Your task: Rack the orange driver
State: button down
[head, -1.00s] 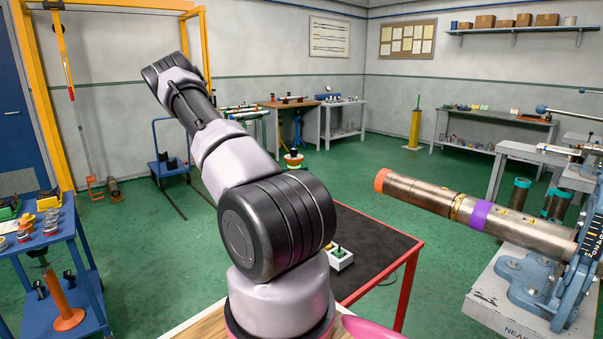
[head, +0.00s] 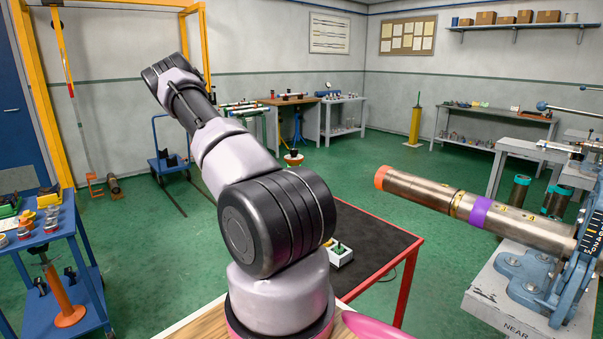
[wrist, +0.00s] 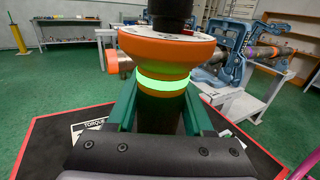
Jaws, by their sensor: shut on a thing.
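My gripper (wrist: 157,105) shows in the wrist view with its two green fingers closed on either side of the orange driver (wrist: 165,50). The driver has a wide orange collar with a pale top face, a glowing green band below it and a dark shaft above. It stands roughly upright in the picture. Its lower end is hidden behind the gripper body. In the head view my arm hides the gripper. A small orange and white thing with a dark top (head: 293,159) shows past my arm there; I cannot tell whether it is the held driver.
A black-topped table (head: 375,240) with red edges carries a white box with green parts (head: 340,255). In the wrist view a white TORQUE label (wrist: 92,128) lies below the fingers. A blue vise (head: 545,280) holds a long pipe (head: 420,192) at right. A blue cart (head: 90,290) stands left.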

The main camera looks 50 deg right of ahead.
jog(key=shift+f, duration=1.6)
dwell(1.6)
jog(key=shift+c, duration=1.1)
grip_release()
jog(key=v, duration=1.1)
